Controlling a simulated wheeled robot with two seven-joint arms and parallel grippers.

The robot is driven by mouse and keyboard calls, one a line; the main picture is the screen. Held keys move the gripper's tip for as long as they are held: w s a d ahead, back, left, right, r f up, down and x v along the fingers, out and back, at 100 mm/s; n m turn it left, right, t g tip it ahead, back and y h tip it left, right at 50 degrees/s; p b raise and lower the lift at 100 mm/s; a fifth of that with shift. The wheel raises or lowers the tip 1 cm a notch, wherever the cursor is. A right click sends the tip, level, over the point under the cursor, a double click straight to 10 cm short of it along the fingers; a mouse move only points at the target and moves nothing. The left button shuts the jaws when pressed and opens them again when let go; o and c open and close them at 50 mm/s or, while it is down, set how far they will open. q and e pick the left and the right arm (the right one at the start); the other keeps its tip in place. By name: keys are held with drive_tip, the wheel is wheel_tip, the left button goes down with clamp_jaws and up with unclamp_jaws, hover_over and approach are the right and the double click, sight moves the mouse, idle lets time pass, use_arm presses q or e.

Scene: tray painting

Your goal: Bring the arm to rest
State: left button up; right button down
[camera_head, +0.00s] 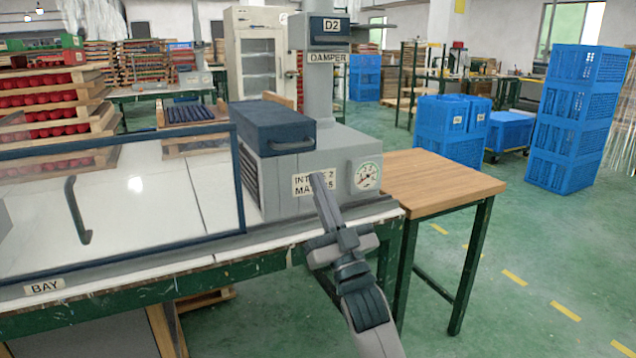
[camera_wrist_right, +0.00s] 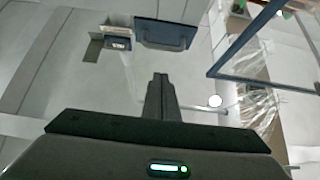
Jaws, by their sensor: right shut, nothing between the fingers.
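My right gripper (camera_head: 322,185) comes up from the bottom of the head view. It is shut and empty, its fingers pointing up in front of the grey machine housing (camera_head: 335,185) with the label and the dial gauge. Whether it touches the housing I cannot tell. In the right wrist view the closed fingers (camera_wrist_right: 160,92) stand in the middle with nothing between them. My left gripper is not in view.
A framed glass sash (camera_head: 130,185) with a dark handle covers the bay at left. A blue-grey drawer box (camera_head: 275,127) sits on the housing. A wooden table (camera_head: 440,182) stands at right, its top bare. Blue crates (camera_head: 575,120) stand beyond. The green floor at right is open.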

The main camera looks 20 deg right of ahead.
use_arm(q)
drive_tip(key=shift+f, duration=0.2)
